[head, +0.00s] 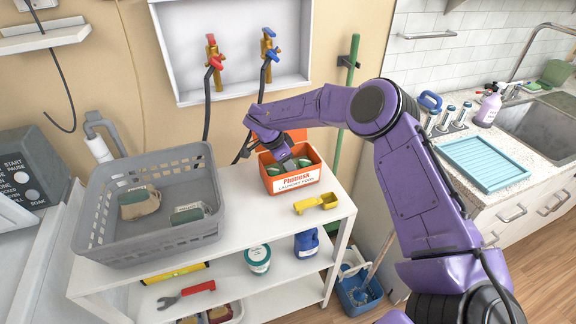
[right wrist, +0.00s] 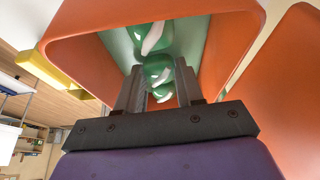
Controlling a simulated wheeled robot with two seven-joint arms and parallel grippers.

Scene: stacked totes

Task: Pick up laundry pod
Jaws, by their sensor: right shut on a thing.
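The orange laundry pods box (head: 270,184) stands open on the white shelf top, its lid raised at the back. My right gripper (head: 287,161) reaches down into it. In the right wrist view the box (right wrist: 88,68) surrounds the two fingers, and green-and-white laundry pods (right wrist: 152,36) lie inside on a pale green floor. The right gripper (right wrist: 157,78) is shut on a green-and-white pod (right wrist: 158,68) between its fingers, still within the box. Part of that pod is hidden by the fingers. My left gripper is not in view.
A yellow scoop (head: 316,203) lies in front of the box, near the shelf's right edge. Wall taps (head: 213,52) are behind. A sink counter (head: 520,150) is at right.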

